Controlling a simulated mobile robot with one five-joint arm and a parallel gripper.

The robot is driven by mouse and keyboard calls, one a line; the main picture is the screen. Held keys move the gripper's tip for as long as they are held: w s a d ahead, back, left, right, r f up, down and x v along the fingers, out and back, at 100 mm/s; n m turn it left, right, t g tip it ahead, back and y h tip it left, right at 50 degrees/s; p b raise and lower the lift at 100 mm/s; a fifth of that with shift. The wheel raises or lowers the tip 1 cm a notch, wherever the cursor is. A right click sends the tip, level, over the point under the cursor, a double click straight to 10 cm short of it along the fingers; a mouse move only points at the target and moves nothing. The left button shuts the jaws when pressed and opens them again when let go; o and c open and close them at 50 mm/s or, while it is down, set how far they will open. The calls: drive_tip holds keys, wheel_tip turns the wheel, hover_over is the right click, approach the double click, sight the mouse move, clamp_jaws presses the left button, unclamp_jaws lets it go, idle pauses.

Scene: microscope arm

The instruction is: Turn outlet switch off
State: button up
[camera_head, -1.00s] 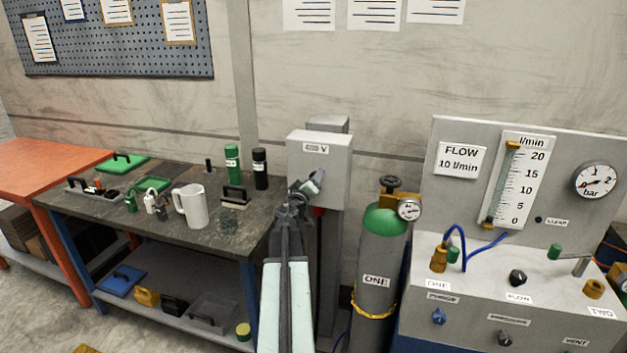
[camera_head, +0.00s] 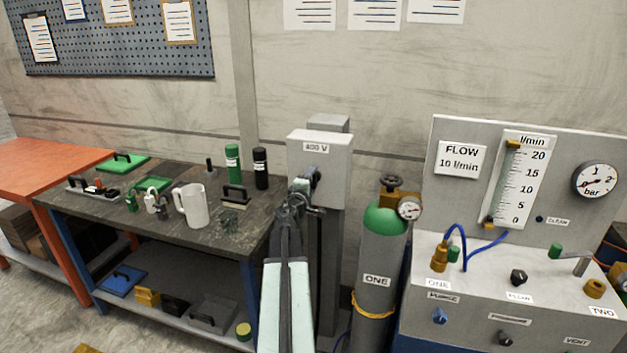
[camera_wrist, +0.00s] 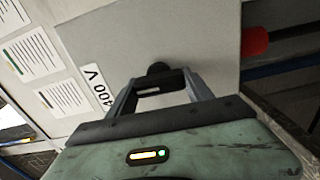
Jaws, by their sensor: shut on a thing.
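The outlet is a grey wall box (camera_head: 330,150) marked 400 V in the middle of the head view. Its pale face (camera_wrist: 190,40) fills much of the wrist view, which is tilted. The black switch (camera_head: 314,174) is on the front of the box; it also shows in the wrist view (camera_wrist: 158,70). My gripper (camera_wrist: 164,80) is at the switch, with one finger on each side of its black handle, shut on it. In the head view, my gripper (camera_head: 306,191) partly hides the lower front of the box.
A red part (camera_wrist: 255,41) sticks out beside the box in the wrist view. A gas cylinder (camera_head: 377,265) stands close right of my arm, beside a flow panel (camera_head: 470,190). A cluttered workbench (camera_head: 150,215) with a white mug (camera_head: 191,206) is at left.

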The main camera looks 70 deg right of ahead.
drive_tip(key=shift+w+a+n, duration=0.1)
drive_tip(key=shift+w+n, duration=0.05)
drive_tip(key=shift+n, duration=0.15)
drive_tip(key=o, duration=1.4)
drive_tip(key=shift+c, duration=0.2)
drive_tip(key=a, duration=0.7)
drive_tip(key=shift+s+a, duration=0.25)
drive_tip(key=shift+a, duration=0.15)
